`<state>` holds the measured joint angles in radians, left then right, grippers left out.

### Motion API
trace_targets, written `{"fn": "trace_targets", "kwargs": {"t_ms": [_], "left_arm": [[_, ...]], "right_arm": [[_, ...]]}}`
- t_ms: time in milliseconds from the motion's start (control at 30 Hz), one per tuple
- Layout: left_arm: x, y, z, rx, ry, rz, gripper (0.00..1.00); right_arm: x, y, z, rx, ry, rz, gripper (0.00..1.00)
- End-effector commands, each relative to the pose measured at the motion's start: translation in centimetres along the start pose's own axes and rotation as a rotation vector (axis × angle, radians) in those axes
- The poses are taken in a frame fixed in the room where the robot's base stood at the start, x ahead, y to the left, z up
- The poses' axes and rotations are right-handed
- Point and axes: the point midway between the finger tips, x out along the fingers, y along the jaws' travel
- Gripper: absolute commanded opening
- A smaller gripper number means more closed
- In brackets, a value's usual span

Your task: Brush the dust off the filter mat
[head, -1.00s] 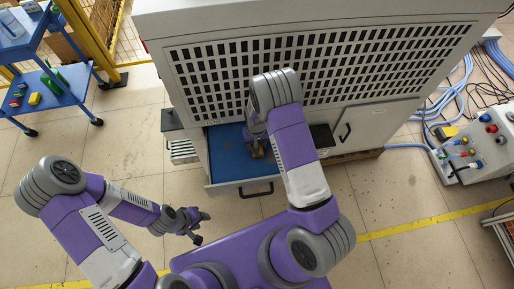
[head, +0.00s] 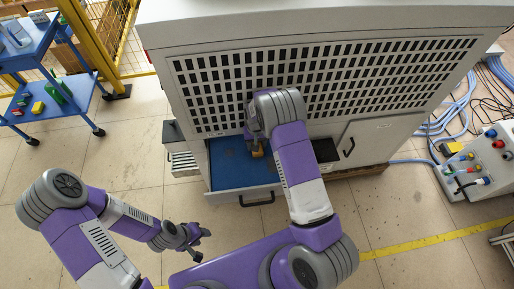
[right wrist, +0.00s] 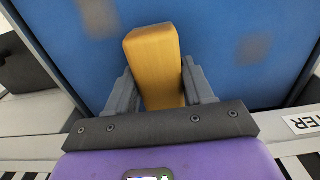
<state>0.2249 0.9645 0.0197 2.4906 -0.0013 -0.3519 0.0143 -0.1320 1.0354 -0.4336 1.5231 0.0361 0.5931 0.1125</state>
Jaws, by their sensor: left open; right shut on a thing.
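The blue filter mat (head: 228,172) lies in the pulled-out drawer at the bottom of the white cabinet. In the right wrist view the mat (right wrist: 215,25) shows two blurry grey-brown dust patches, one at upper left (right wrist: 98,18) and one at right (right wrist: 255,48). My right gripper (head: 257,146) is over the back part of the mat, shut on the wooden handle of the brush (right wrist: 154,65). The bristles are hidden, so I cannot tell whether they touch the mat. My left gripper (head: 192,242) is open and empty, in front of the drawer to the left.
The cabinet's slotted grille (head: 320,85) rises just behind the drawer. The drawer handle (head: 257,200) faces me. A blue cart (head: 50,105) stands at far left, and a control box (head: 478,165) with cables at right.

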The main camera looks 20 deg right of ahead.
Motion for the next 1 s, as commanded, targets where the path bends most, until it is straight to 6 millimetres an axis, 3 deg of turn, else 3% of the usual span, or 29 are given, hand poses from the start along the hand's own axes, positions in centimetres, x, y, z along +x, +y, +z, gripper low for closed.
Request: {"fn": "trace_targets", "kwargs": {"t_ms": [433, 800, 1000], "left_arm": [[0.1, -0.1, 0.0, 0.000, 0.000, 0.000, 0.43], [-1.0, 0.4, 0.0, 0.000, 0.000, 0.000, 0.43], [-1.1, 0.4, 0.1, 0.000, 0.000, 0.000, 0.43]], "right_arm": [[0.2, -2.1, 0.2, 0.000, -0.001, -0.001, 0.24], [0.2, -2.0, 3.3, 0.000, -0.005, 0.000, 0.24], [0.3, -2.0, 3.9, 0.000, -0.004, 0.000, 0.24]]}}
